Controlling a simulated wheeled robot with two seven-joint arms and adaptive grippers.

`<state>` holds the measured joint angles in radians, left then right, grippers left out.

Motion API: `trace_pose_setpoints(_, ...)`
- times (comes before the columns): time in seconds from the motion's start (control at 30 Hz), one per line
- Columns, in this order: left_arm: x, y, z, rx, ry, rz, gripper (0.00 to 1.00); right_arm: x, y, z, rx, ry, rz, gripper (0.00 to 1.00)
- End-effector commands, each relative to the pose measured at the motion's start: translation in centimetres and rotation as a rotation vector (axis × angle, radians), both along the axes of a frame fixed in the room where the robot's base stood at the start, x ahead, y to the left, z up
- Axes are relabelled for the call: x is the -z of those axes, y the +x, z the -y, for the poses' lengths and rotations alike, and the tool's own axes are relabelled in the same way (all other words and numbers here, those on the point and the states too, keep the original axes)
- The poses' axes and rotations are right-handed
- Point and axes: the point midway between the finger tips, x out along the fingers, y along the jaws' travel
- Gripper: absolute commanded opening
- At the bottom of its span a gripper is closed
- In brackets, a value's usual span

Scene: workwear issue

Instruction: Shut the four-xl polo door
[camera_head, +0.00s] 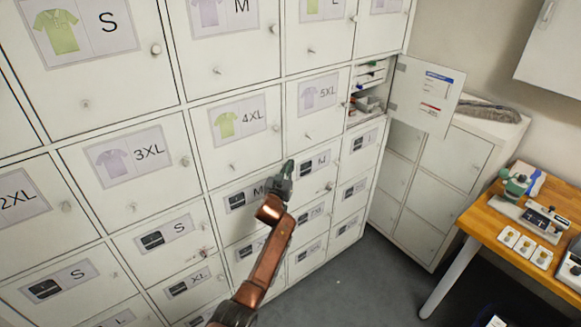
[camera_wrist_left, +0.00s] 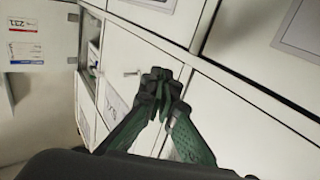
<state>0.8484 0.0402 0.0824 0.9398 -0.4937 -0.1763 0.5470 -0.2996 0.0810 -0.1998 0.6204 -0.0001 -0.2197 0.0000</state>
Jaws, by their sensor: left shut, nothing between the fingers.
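The 4XL polo door (camera_head: 262,138) is a white locker door with a green polo picture on its label, in the middle of the head view. It looks flush with its neighbours; a very small gap could not be told. My left gripper (camera_head: 287,167) is shut and empty, near the lower right corner of this door. It also shows in the wrist view (camera_wrist_left: 160,78), fingertips together in front of the locker fronts. I cannot tell whether the tips touch a door. My right gripper is not in view.
Right of the 5XL door (camera_head: 318,120), an open compartment (camera_head: 367,92) holds small items, and its door (camera_head: 405,85) stands swung out to the right; it also shows in the wrist view (camera_wrist_left: 35,80). A wooden table (camera_head: 490,225) with several items stands at the right. Grey floor lies between.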

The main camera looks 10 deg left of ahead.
Motion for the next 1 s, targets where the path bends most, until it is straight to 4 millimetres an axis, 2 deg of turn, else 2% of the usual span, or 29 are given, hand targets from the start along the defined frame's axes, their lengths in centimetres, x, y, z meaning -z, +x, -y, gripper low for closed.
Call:
trace_pose_setpoints(0.27, 0.0, -1.5, 2.3, 0.001, -0.005, 0.001, 0.00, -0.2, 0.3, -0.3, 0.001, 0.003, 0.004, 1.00)
trace_pose_setpoints(0.43, 0.1, -3.9, 5.1, -0.001, -0.006, 0.000, 0.00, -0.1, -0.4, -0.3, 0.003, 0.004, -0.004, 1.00)
trace_pose_setpoints(0.6, 0.2, -6.1, 8.6, 0.008, -0.005, 0.000, 0.00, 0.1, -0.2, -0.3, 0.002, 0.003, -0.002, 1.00)
trace_pose_setpoints(0.7, 0.1, -7.2, 9.9, 0.009, -0.003, -0.001, 0.00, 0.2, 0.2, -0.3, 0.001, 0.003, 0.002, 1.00)
trace_pose_setpoints(1.0, 0.1, -8.4, 11.0, 0.005, 0.000, -0.001, 0.00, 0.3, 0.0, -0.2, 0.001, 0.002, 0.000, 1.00)
